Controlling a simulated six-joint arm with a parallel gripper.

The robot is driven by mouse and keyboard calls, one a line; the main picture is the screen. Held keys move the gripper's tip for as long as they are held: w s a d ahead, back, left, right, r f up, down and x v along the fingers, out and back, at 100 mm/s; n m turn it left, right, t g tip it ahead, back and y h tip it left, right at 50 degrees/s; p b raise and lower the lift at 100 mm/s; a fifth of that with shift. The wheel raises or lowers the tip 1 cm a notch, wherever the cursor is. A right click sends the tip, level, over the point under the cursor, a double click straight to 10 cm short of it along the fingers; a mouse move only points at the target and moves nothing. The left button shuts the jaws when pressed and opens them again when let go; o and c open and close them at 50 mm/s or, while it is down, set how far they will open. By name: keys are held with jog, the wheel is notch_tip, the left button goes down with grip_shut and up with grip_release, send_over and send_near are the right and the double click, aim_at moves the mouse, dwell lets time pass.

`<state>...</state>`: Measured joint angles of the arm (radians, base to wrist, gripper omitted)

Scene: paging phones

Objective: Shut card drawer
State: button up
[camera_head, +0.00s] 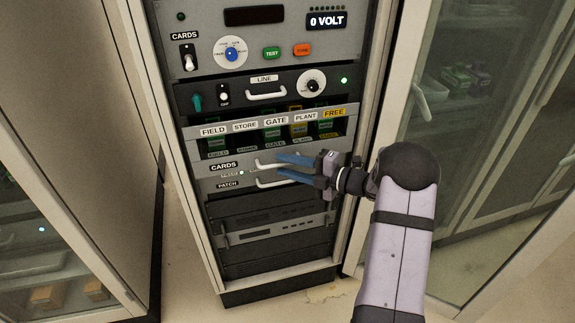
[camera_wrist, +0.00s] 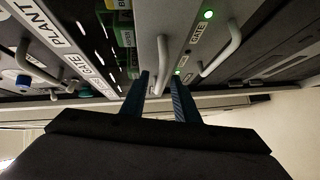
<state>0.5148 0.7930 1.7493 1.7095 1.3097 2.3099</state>
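The grey card drawer (camera_head: 208,168), labelled CARDS, is in the rack below a row of labelled green and yellow cards (camera_head: 299,130). Its front appears to stand out, with the cards showing above and behind it; how far out is hard to tell. Its pale bar handle (camera_head: 262,165) also shows in the wrist view (camera_wrist: 161,50). My gripper (camera_head: 281,165) is at this handle. In the wrist view, its two blue fingers (camera_wrist: 160,78) are spread, one on each side of the handle, with gaps between. The fingertips' depth against the handle is unclear.
The PATCH panel (camera_head: 227,184) with its own handle (camera_head: 283,182) lies just below. A LINE panel (camera_head: 265,93) with handle and knobs is above.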

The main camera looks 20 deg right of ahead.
grip_shut()
jog(key=w+p, duration=0.1)
jog(key=w, duration=0.2)
jog(key=shift+w+r, duration=0.1)
jog(key=shift+w, duration=0.15)
jog(key=shift+c, duration=1.2)
grip_release()
jog(key=shift+o, duration=1.2)
jog(key=shift+w, duration=0.15)
jog(key=shift+d, duration=0.15)
